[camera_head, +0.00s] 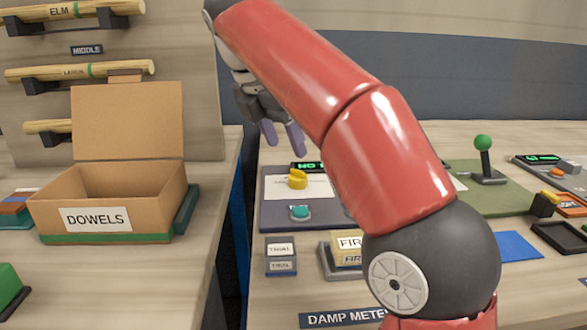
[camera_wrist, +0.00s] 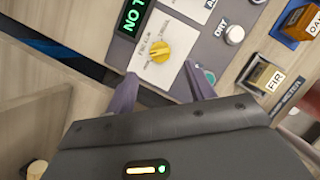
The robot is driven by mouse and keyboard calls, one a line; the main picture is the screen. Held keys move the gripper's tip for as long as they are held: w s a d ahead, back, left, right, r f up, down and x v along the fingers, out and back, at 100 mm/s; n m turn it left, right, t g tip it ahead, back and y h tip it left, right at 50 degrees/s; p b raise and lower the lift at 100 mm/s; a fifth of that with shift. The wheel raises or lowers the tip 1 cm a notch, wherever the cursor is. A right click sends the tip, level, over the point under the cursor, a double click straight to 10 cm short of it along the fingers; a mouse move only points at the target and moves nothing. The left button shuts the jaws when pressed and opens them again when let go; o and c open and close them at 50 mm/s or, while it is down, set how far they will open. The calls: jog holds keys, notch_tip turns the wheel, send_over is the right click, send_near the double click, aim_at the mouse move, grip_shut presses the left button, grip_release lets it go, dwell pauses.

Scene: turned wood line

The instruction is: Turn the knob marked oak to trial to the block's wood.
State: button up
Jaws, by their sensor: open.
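A yellow knob (camera_head: 298,179) sits on a white dial plate on a grey panel; its small dial lettering is hard to read. It also shows in the wrist view (camera_wrist: 155,52), near a display (camera_wrist: 131,15) with green text beginning "NO T". My gripper (camera_head: 282,142) is open and empty, above and behind the knob in the head view. In the wrist view its two fingers (camera_wrist: 161,92) point toward the panel, apart from the knob. A pale block labelled FIR (camera_head: 347,250) sits in a grey holder in front of the panel; my arm partly hides it.
A teal button (camera_head: 300,212) is on the panel below the knob. A cardboard DOWELS box (camera_head: 155,207) is on the left counter, across a gap. A green-topped lever (camera_head: 484,160) stands right.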

aim_at(296, 171)
jog(key=shift+x, duration=3.85)
jog(key=c, duration=1)
jog(key=shift+a+m+g, duration=0.1)
jog(key=shift+m+g, duration=0.5)
jog(key=shift+m, duration=1)
jog(key=shift+h, duration=0.3)
jog(key=o, duration=1)
